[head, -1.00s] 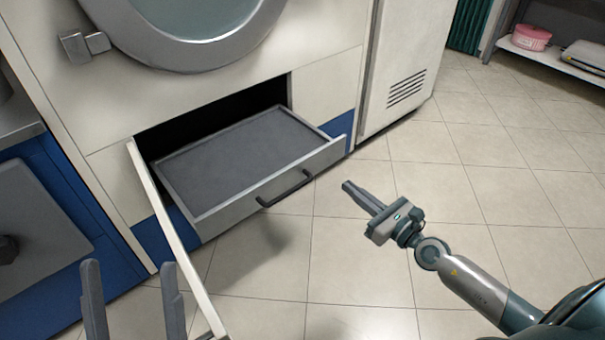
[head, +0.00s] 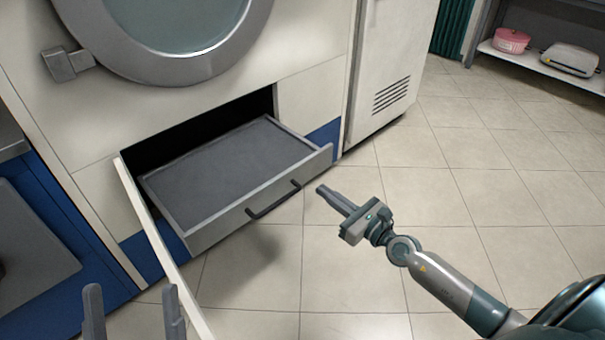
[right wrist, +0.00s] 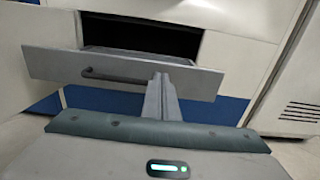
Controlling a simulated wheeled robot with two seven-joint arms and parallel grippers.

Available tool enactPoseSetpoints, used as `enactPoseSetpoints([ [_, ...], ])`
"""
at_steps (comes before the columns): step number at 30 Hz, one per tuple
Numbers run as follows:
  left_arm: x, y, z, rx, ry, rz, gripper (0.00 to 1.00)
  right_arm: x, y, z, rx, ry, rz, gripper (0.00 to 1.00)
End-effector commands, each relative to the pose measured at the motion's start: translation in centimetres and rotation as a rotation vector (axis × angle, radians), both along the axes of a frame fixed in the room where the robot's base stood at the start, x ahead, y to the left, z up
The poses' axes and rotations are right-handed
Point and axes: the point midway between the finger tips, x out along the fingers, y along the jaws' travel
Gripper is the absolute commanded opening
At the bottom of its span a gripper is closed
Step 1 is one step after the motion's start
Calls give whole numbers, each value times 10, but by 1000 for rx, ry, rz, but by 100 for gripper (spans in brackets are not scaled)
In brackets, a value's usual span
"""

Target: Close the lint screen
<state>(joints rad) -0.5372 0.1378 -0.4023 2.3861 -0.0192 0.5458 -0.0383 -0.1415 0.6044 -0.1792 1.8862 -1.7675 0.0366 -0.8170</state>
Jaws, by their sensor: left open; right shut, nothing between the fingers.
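The lint screen (head: 225,170) is a grey, drawer-like tray pulled out from the opening at the bottom of the machine. A dark bar handle (head: 273,199) is on its front panel, which also shows in the right wrist view (right wrist: 60,66). My right gripper (head: 320,190) is shut and empty, its fingers pointing at the front panel from the right of the handle, apart from it in the head view. My left gripper (head: 132,290) is open and empty at the bottom left, left of the open door panel.
A white door panel (head: 160,235) stands swung open at the left of the lint screen. A round machine door (head: 180,35) is above. A white cabinet (head: 390,65) stands to the right. The tiled floor (head: 480,210) is clear at right. A shelf (head: 540,58) holds a pink container.

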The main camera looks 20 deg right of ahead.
Motion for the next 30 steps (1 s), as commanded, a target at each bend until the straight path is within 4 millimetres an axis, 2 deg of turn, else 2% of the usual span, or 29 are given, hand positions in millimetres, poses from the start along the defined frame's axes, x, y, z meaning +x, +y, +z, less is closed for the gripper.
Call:
enactPoseSetpoints([
  [7, -1, -6, -14, 17, 74, -10, 72, 41, 15, 1, 2, -2, -1, 0],
  [15, -3, -5, -16, 14, 66, -12, 72, 77, 28, 0, 1, -1, 0, 0],
  [21, 1, -3, -7, 11, 24, -8, 72, 88, 32, -1, 0, 1, 0, 0],
  [30, 0, -2, -5, 7, 18, -5, 72, 89, 33, 0, 0, 1, 0, 0],
])
